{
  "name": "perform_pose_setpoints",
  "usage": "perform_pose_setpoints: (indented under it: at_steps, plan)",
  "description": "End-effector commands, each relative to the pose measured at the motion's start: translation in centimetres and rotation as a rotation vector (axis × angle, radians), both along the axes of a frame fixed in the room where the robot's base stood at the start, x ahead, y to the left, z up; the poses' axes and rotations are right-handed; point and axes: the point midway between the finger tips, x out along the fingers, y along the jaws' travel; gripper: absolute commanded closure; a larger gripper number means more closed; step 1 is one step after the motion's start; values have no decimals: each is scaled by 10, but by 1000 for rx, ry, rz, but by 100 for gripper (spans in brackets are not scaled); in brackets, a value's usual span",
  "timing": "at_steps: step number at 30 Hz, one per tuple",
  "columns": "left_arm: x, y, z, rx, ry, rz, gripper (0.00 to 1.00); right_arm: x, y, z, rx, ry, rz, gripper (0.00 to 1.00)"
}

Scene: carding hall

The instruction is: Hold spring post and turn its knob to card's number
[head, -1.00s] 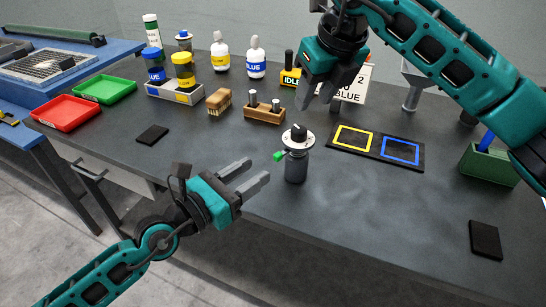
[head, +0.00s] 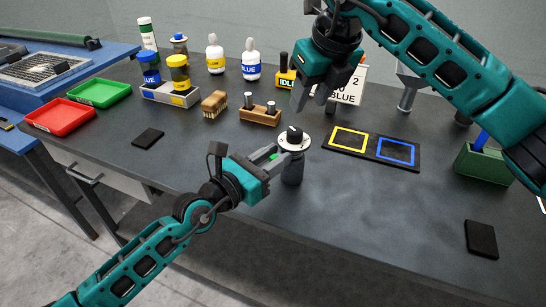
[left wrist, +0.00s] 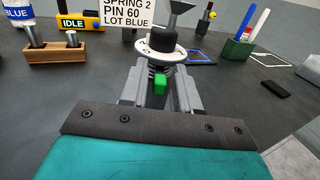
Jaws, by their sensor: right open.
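The spring post (head: 292,172) is a dark grey cylinder upright near the table's front edge, with a white dial and black knob (head: 294,135) on top. A green tab shows at its side in the left wrist view (left wrist: 160,82). My left gripper (head: 284,156) is at the post, fingers on either side of the green tab below the dial; whether they press on the post is unclear. My right gripper (head: 312,101) is open and empty, above and behind the knob. The card (left wrist: 127,12) reads SPRING 2, PIN 60, LOT BLUE; my right gripper partly hides it in the head view.
A wooden block with two pins (head: 260,114), a brush (head: 215,104) and a yellow IDLE block (head: 286,80) stand behind the post. A mat with yellow and blue squares (head: 372,147) lies right. The front right table is mostly clear.

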Motion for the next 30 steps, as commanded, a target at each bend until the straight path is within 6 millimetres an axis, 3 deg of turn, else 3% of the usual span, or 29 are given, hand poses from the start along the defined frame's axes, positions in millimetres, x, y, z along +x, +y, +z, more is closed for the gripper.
perform_pose_setpoints:
  at_steps: [9, 19, 20, 24, 30]
  plan:
    - [0, 0, 0, 0, 0, 0, 100, 0, 0, 0, 0, 0, 0, 57]
    - [0, 0, 0, 1, 1, 0, 100, 0, 0, 0, 0, 0, 0, 57]
    - [0, 0, 0, 1, 1, 0, 86, 0, 0, 0, 0, 0, 0, 57]
    - [0, 0, 0, 1, 1, 0, 99, 0, 0, 0, 0, 0, 0, 57]
    - [0, 0, 0, 1, 1, 0, 100, 0, 0, 0, 0, 0, 0, 57]
